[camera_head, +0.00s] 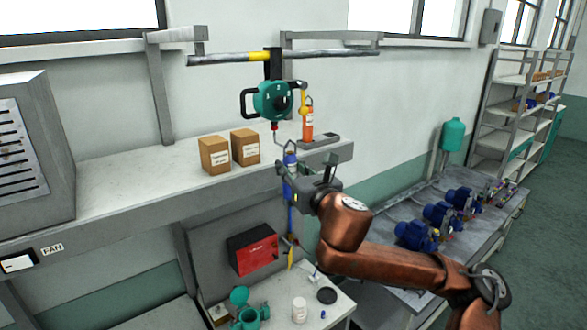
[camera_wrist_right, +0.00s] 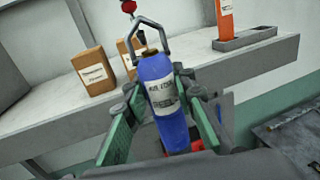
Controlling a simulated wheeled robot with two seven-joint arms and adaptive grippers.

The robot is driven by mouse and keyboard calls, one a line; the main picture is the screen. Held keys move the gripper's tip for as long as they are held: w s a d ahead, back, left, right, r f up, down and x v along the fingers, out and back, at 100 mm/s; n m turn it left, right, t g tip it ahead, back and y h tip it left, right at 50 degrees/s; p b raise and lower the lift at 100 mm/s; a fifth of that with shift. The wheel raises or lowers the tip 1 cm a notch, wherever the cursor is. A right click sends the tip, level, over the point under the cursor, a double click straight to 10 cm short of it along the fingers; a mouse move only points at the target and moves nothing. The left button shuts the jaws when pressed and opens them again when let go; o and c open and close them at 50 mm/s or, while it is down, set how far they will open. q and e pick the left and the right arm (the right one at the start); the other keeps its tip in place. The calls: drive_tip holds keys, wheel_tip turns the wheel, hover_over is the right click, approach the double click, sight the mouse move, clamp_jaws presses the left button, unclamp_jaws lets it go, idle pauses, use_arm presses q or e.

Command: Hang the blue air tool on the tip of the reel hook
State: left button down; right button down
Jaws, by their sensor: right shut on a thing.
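The blue air tool (camera_head: 289,186) hangs upright in my right gripper (camera_head: 308,186), which is shut around its body. In the right wrist view the tool (camera_wrist_right: 174,128) has a white label and a grey wire bail (camera_wrist_right: 149,22) on top, between my right gripper's green-padded fingers (camera_wrist_right: 158,118). The teal reel (camera_head: 272,101) hangs from the overhead rail, with its hook end (camera_head: 275,126) just above the tool. In the right wrist view the red stop (camera_wrist_right: 128,6) and a dark tip show close to the bail; I cannot tell whether they touch. My left gripper is not in view.
A shelf with two cardboard boxes (camera_head: 214,155) stands behind the tool. An orange tool (camera_head: 307,120) stands on a grey tray (camera_head: 320,141) at right. A red box (camera_head: 252,250) and a lower bench lie below. Blue pumps (camera_head: 438,215) line a table at right.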

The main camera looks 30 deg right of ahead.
drive_tip(key=w, duration=0.2)
drive_tip(key=w+f+p, duration=0.1)
drive_tip(key=w, duration=0.1)
drive_tip(key=shift+a, duration=0.15)
idle(0.4)
drive_tip(key=shift+f, duration=0.1)
idle(0.5)
